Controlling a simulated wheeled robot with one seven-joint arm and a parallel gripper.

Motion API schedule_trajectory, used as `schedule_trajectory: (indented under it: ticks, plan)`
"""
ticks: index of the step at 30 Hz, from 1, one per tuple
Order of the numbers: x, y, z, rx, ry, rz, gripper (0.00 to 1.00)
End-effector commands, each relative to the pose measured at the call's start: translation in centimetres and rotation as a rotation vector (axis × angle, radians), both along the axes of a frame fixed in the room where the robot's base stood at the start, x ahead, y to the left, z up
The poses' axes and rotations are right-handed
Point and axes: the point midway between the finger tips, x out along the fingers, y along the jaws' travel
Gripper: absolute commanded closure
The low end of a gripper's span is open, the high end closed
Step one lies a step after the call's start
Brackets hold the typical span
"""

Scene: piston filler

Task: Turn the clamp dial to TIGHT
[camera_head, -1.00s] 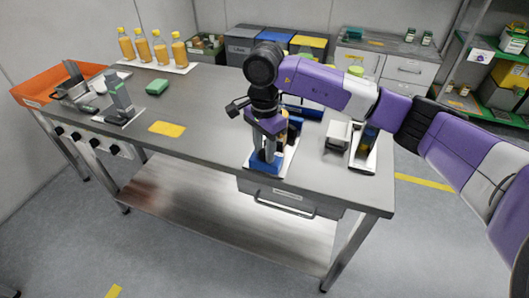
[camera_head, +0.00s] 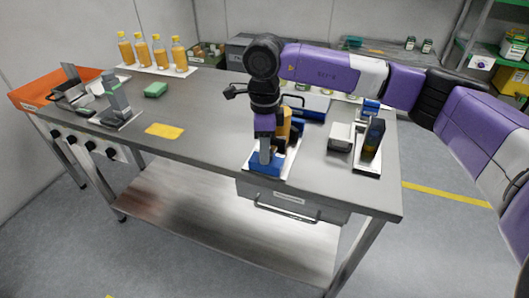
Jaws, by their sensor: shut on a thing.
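My gripper (camera_head: 265,158) points straight down at the front of the work table, over a blue fixture (camera_head: 272,170) on a white base plate. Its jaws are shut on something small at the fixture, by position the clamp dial. The dial itself, its pointer and any TIGHT mark are hidden behind the fingers or too small to read. An orange-brown part (camera_head: 284,122) of the unit stands just behind the gripper, partly covered by it.
A dark upright device (camera_head: 373,138) and a light grey block (camera_head: 341,136) stand to the right. A blue tray (camera_head: 311,116) lies behind. A yellow cloth (camera_head: 164,131), green sponge (camera_head: 155,90) and several orange bottles (camera_head: 143,51) are left.

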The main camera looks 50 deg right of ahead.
Motion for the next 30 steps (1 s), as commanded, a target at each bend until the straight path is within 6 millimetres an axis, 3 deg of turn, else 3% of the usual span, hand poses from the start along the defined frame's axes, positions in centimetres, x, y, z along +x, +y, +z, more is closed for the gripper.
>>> schedule_trajectory:
  ticks: [15, 30]
  plan:
    - [0.04, -0.18, -0.02, -0.003, 0.0, -0.302, 1.0]
    - [0.07, -0.15, 0.07, 0.0, 0.0, -0.378, 1.0]
